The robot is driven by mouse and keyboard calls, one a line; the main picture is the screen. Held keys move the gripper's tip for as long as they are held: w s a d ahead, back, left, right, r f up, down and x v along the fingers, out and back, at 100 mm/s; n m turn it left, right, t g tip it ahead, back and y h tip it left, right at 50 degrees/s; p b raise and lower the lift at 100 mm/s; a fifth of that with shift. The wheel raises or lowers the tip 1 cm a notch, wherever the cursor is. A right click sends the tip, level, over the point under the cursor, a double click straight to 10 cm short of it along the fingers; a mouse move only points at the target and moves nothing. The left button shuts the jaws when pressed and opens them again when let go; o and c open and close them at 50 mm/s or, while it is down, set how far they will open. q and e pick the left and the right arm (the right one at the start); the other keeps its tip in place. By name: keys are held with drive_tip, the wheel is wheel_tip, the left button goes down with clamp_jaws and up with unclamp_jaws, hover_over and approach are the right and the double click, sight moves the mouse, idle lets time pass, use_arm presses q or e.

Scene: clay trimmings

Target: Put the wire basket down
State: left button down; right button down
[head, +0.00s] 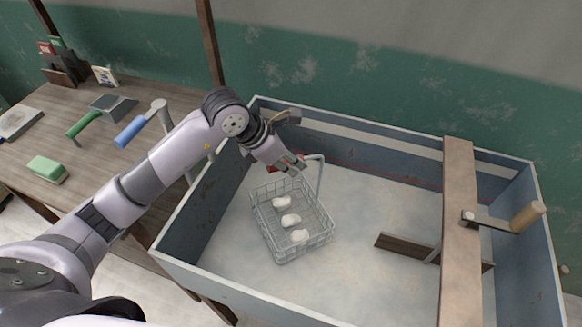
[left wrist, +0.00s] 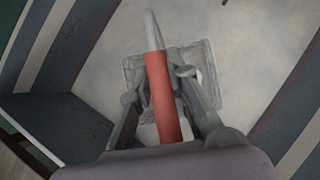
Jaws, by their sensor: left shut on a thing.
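The wire basket (head: 265,222) is a pale grey mesh box with several white lumps (head: 291,220) of clay in it. It is inside the large blue-walled bin, over the pale floor; I cannot tell if it touches the floor. Its tall handle (head: 320,178) rises on the right side and has a red grip, which shows clearly in the left wrist view (left wrist: 162,98). My left gripper (head: 291,166) is above the basket's back end, shut on the red grip. In the left wrist view the basket (left wrist: 205,60) is partly hidden behind the fingers. My right gripper is not in view.
The bin (head: 390,145) has high walls all round. A brown board (head: 407,247) stands on the floor right of the basket. A wooden table (head: 75,185) with tools and a green sponge (head: 47,168) is at left.

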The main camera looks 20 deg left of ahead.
use_arm(q)
drive_tip(key=shift+f, duration=0.3)
drive_tip(key=c, duration=1.5)
unclamp_jaws()
drive_tip(key=p+v, duration=0.5)
drive_tip(key=v, duration=0.6)
drive_tip(key=shift+s+a+r, duration=0.2)
drive_tip(key=shift+s+r, duration=0.1)
drive_tip(key=shift+r, duration=0.15)
